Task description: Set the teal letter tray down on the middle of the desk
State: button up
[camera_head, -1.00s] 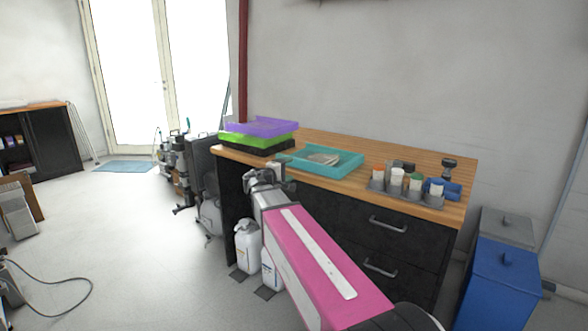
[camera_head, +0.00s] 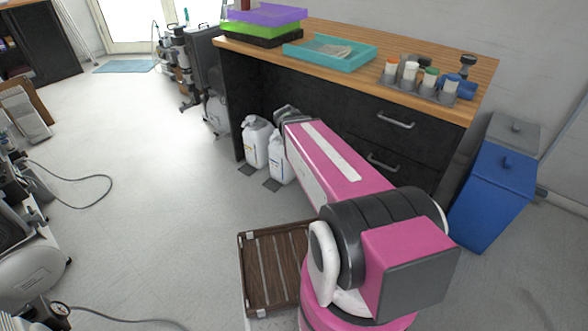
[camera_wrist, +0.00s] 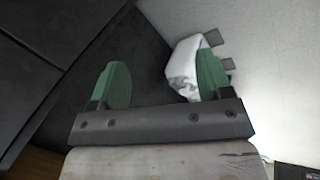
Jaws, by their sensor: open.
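The teal letter tray (camera_head: 330,53) lies flat on the wooden desk (camera_head: 349,37), around the middle of its length and near the front edge. A few pale papers or flat items lie in it. My gripper (camera_wrist: 157,84) is open and empty in the wrist view, its two green fingers apart. In the head view my pink arm reaches down in front of the desk, below its top, and the fingers are hidden there. The gripper is apart from the tray.
Stacked purple, green and black trays (camera_head: 263,19) stand left of the teal tray. A bottle rack (camera_head: 418,83) stands to its right. White jugs (camera_head: 257,142) stand on the floor under the desk. A blue bin (camera_head: 494,196) stands at the right.

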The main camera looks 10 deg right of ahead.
jog(key=s+a+f+m+g+y, duration=0.1)
jog(key=s+a+f+y, duration=0.3)
jog(key=s, duration=0.2)
jog(key=shift+a+f+m+g, duration=0.15)
jog(key=shift+a+m+g, duration=0.05)
jog(key=shift+m+g, duration=0.1)
dwell(0.8)
